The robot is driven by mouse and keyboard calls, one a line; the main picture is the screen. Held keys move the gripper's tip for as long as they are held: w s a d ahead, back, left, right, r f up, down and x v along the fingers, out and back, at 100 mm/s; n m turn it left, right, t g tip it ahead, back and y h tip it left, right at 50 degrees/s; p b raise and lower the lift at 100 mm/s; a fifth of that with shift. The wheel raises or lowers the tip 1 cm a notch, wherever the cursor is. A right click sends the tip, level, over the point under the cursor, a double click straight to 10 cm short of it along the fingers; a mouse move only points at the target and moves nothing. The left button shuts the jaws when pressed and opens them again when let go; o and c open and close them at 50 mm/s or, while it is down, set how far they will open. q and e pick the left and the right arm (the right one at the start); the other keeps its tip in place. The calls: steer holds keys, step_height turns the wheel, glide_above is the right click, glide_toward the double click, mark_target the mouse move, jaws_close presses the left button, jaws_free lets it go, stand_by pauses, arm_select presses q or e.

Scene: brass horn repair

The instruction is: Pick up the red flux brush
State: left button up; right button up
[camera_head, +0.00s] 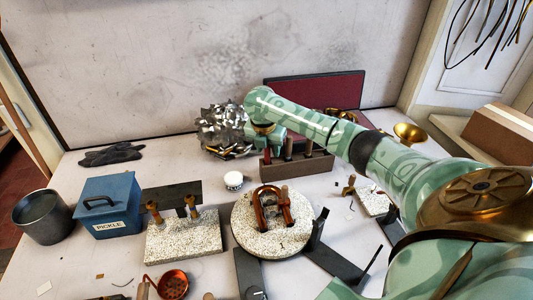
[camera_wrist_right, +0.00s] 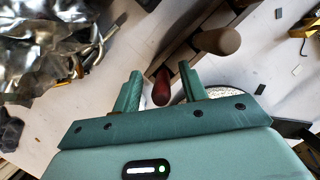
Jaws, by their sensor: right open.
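In the right wrist view, a dark red handle (camera_wrist_right: 161,86), apparently the flux brush, points up between the fingers of my right gripper (camera_wrist_right: 160,76). The fingers stand apart on either side of it, and I cannot see them grip it. In the head view, my right gripper (camera_head: 267,143) points down over the left end of a brown wooden rack (camera_head: 300,165). The brush's lower end is hidden in both views. My left gripper is out of view.
Other handles (camera_head: 288,148) stand in the rack, close to the right. A crumpled silvery heap (camera_head: 222,132) lies left of the gripper. A white tub (camera_head: 233,180), a round speckled turntable (camera_head: 255,240) and a blue box (camera_head: 103,205) stand nearer the front.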

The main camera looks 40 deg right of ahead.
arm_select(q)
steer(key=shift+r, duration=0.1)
arm_select(e)
steer(key=shift+s+r, duration=0.1)
jaws_close()
